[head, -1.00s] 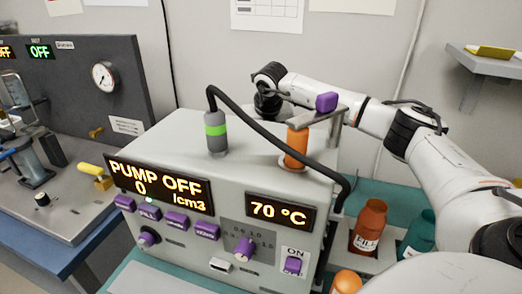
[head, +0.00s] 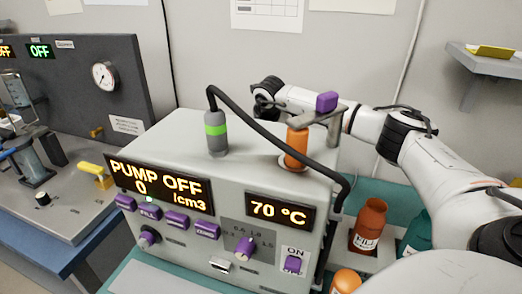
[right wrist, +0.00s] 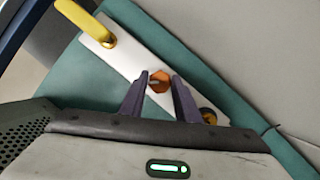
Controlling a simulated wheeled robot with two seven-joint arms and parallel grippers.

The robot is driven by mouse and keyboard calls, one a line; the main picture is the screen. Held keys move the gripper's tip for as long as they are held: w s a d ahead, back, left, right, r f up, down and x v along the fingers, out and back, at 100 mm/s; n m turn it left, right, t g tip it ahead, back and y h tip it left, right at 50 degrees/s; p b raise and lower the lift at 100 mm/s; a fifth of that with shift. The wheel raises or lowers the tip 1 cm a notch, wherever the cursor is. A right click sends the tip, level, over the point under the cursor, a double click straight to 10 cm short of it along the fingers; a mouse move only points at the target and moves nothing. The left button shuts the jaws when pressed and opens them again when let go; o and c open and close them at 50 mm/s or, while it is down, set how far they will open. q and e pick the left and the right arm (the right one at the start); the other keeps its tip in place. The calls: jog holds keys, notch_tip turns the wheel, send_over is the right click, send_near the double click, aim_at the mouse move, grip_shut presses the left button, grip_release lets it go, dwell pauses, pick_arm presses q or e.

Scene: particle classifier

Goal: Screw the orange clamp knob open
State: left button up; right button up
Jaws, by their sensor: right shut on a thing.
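The orange clamp knob (right wrist: 159,81) shows in the right wrist view, on a pale metal plate (right wrist: 125,62) lying on a teal surface. My right gripper (right wrist: 159,77) has its two dark purple fingers on either side of the knob and is shut on it. In the head view my right arm reaches behind the grey pump box, which hides the gripper and the knob. My left gripper is in neither view.
A yellow handle (right wrist: 73,17) and a brass part (right wrist: 209,116) sit at opposite ends of the plate. The grey pump box (head: 185,245) carries an orange-bodied part (head: 297,147) and a black hose (head: 265,133). An orange bottle (head: 369,222) stands right of it.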

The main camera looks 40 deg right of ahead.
jog(key=n+y, duration=0.1)
jog(key=n, duration=0.3)
jog(key=shift+d+y, duration=0.15)
jog(key=shift+y, duration=0.25)
jog(key=n+y, duration=0.1)
jog(key=n, duration=0.4)
jog(key=shift+d+y+p, duration=0.1)
jog(key=shift+y+p, duration=0.3)
jog(key=shift+n, duration=0.3)
jog(key=o, duration=1)
jog(key=shift+o, duration=0.2)
jog(key=shift+r, duration=0.1)
jog(key=v, duration=1)
jog(key=shift+s, duration=0.2)
